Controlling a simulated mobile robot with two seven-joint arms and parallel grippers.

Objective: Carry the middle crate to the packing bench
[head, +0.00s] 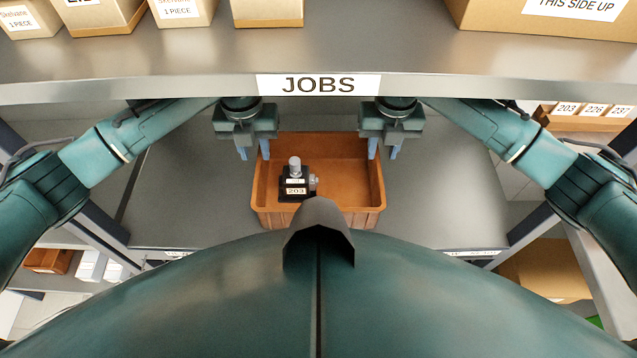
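An orange-brown crate (348,172) stands on the grey shelf in the middle of the head view, below the JOBS sign. In its left half is a black pump part (297,185) with a silver top and a label reading 203. My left gripper (254,153) is at the crate's left wall near the far corner, with its two fingers apart on either side of the rim. My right gripper (383,152) is at the right wall in the same way, fingers apart. Whether the fingers touch the walls cannot be told. My body hides part of the crate's near side.
A shelf edge with the JOBS sign (318,85) runs across above both grippers, with cardboard boxes (268,12) on it. The grey shelf (195,190) is bare on both sides of the crate. Uprights stand left and right. The packing bench cannot be made out.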

